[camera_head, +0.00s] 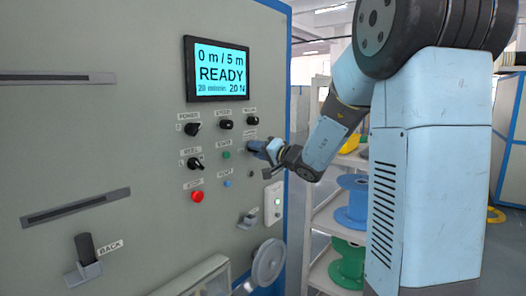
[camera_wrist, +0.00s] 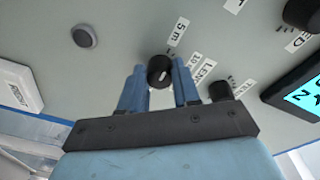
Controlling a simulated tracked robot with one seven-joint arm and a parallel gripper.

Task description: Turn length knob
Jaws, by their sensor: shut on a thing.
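The length knob (camera_wrist: 160,71) is a round black knob on the grey control panel. In the wrist view, the blue fingers of my gripper (camera_wrist: 160,82) stand on either side of it, shut on it. A "5 m" label is beside the knob, and a partly hidden label starting "LEN" is near the right finger. In the head view, my gripper (camera_head: 258,147) is against the panel's right part and hides the knob. The screen (camera_head: 220,70) reads "0 m / 5 m" and "READY".
Black knobs (camera_head: 226,124) sit above and left of my gripper. A green button (camera_head: 226,155), a blue button (camera_head: 227,184) and a red button (camera_head: 197,196) are on the panel. A white socket plate (camera_head: 273,204) is below my gripper. A shelf with spools (camera_head: 352,201) stands right of the panel.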

